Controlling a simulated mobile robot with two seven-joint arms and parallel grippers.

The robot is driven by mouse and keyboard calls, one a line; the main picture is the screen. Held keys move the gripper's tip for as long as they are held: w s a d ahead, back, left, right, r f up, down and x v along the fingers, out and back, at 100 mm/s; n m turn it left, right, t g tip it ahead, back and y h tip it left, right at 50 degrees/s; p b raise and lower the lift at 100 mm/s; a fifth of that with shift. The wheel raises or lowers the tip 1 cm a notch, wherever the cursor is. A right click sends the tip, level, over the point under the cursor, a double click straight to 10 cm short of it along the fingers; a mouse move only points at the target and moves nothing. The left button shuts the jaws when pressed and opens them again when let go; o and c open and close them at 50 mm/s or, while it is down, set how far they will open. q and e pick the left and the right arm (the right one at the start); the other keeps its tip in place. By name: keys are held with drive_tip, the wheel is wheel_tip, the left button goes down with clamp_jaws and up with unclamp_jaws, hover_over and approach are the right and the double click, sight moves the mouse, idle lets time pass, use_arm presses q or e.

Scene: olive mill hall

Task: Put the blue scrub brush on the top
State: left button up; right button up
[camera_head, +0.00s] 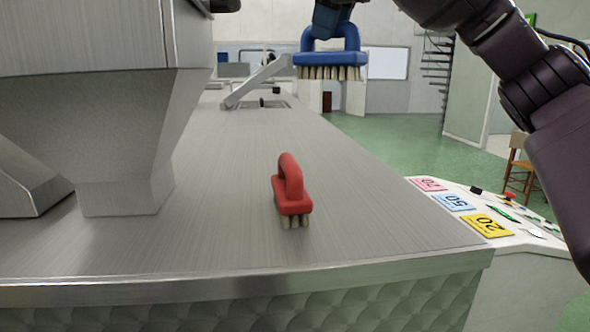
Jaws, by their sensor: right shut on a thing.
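The blue scrub brush (331,60) hangs in the air at the top middle of the head view, bristles down, well above the steel top. My right gripper (334,12) is shut on its handle from above; only its lower end shows at the frame's upper edge. The steel top (240,190) runs from the front edge far back. A red scrub brush (291,192) stands on it, bristles down, near the front and middle. My left gripper does not show.
A large steel hopper (120,120) stands on the left of the top. A panel with coloured number labels (487,224) adjoins the right edge. A grey lever (258,80) and a recess (262,104) are farther back. The steel around the red brush is clear.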

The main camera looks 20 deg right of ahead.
drive_tip(key=shift+w+a, duration=0.1)
drive_tip(key=shift+w, duration=0.05)
drive_tip(key=shift+f, duration=0.35)
wheel_tip(320, 180, down, 19)
drive_tip(key=shift+f, duration=0.15)
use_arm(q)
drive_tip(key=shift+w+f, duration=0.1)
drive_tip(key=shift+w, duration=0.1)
